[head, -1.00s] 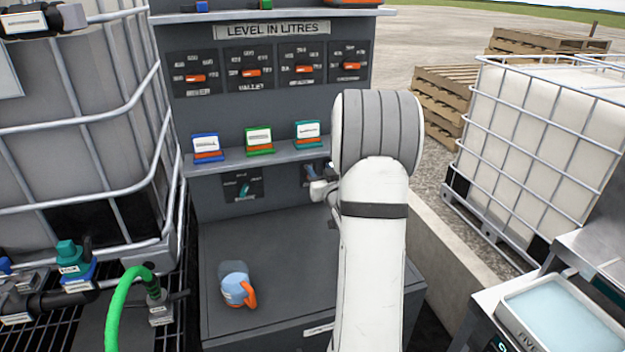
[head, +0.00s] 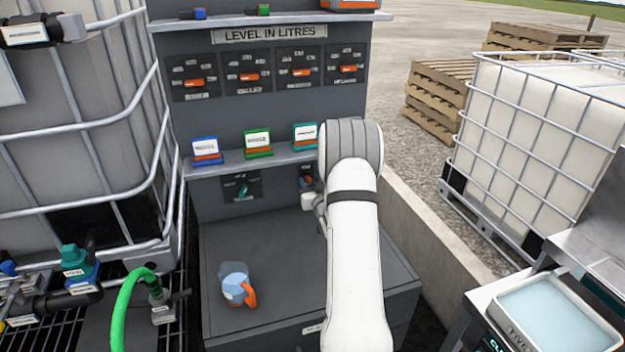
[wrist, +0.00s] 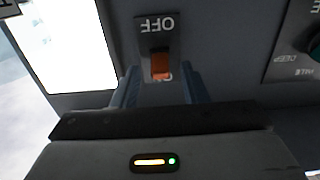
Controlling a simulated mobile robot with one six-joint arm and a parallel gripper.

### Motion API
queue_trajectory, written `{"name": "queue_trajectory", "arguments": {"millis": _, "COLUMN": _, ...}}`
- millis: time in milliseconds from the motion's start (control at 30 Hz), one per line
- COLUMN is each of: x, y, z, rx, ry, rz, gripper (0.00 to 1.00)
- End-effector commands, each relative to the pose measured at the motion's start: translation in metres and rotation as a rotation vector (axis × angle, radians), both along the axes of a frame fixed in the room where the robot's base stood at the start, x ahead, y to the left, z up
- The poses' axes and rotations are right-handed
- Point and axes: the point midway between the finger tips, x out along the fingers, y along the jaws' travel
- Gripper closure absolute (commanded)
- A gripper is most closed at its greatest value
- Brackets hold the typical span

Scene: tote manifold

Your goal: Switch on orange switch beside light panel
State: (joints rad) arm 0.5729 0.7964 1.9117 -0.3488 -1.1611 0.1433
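The orange switch (wrist: 160,66) sits on a dark panel in the wrist view, with an upside-down OFF label above it and a partly hidden label below. I cannot tell which way it is set. A bright white panel (wrist: 72,38), apparently the light panel, is left of it. My gripper (wrist: 160,78) has its two blue-grey fingers apart, one on each side of the switch's lower part, with nothing seen held. Contact with the switch cannot be told. In the head view my arm hides most of the gripper, near the cabinet's lower back wall.
Another dark panel with a teal knob (wrist: 315,42) is to the right in the wrist view. In the head view, a blue-grey jug (head: 235,284) with an orange handle stands on the cabinet top (head: 275,245). A shelf with label holders (head: 257,143) is above. The cabinet top's middle is clear.

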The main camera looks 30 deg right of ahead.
Motion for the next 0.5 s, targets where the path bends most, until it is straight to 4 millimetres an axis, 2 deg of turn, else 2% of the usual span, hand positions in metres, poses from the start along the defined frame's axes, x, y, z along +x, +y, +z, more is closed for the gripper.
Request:
{"name": "queue_trajectory", "arguments": {"millis": 333, "x": 0.0041, "y": -0.0005, "z": -0.0003, "rx": 0.001, "ry": 0.001, "rz": 0.000, "gripper": 0.60}}
{"name": "queue_trajectory", "arguments": {"millis": 500, "x": 0.0041, "y": -0.0002, "z": -0.0002, "rx": 0.001, "ry": 0.001, "rz": 0.001, "gripper": 0.74}}
